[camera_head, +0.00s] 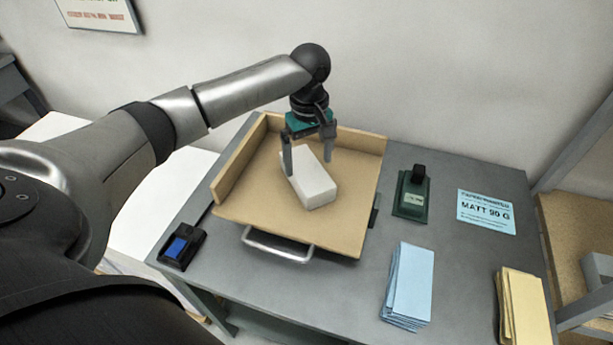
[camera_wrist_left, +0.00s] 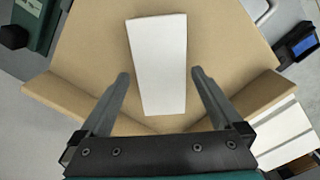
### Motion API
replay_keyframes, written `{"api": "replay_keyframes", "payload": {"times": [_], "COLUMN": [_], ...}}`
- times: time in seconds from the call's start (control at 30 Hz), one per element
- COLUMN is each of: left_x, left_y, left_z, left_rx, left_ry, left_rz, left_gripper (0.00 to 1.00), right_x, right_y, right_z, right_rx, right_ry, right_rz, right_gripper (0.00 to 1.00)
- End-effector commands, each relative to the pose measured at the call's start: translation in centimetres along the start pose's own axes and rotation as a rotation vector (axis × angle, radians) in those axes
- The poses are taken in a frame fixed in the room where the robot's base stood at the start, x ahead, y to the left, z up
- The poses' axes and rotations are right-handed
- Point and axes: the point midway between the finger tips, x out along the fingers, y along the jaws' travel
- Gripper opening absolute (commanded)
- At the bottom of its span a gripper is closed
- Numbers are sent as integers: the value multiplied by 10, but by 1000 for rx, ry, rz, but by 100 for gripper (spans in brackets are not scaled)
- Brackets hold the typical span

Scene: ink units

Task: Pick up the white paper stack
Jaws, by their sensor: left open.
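The white paper stack (camera_head: 316,188) is a thick block lying in the tan wooden tray (camera_head: 245,210) on the grey table. In the left wrist view the stack (camera_wrist_left: 158,62) lies lengthwise, its near end between my open fingers. My left gripper (camera_head: 310,165) is open over the far part of the stack, with one finger on each side. In the left wrist view, gaps show between the left gripper's fingers (camera_wrist_left: 159,82) and the stack. I cannot tell how far above the tray the fingertips are. My right gripper is not in view.
A blue paper stack (camera_head: 410,285) and a yellow one (camera_head: 523,305) lie to the right on the table. A green device (camera_head: 411,200), a blue "MATT 90 G" card (camera_head: 486,212) and a small black device (camera_head: 183,246) surround the tray. The tray has raised walls and a front metal handle (camera_head: 277,250).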

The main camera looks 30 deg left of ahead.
Motion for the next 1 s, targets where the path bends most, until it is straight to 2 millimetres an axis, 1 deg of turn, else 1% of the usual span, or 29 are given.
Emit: {"api": "replay_keyframes", "payload": {"times": [0.07, 0.23, 0.33, 0.43, 0.67, 1.0], "left_x": [8, 34, 46, 51, 51, 51], "left_y": [-1, -2, -2, -2, -2, -2], "left_z": [-2, -10, -8, -9, -8, -8], "left_rx": [0, -1, 2, 2, 2, 2], "left_ry": [0, 0, 0, 1, 1, 1], "left_rz": [-2, -3, -1, -1, 0, 0], "left_gripper": [100, 100, 100, 100, 99, 61], "right_x": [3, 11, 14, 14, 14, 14], "right_y": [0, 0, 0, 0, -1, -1], "right_z": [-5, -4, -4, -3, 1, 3], "right_rx": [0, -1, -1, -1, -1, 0], "right_ry": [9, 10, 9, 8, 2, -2], "right_rz": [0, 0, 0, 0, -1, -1], "right_gripper": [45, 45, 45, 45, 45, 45]}}
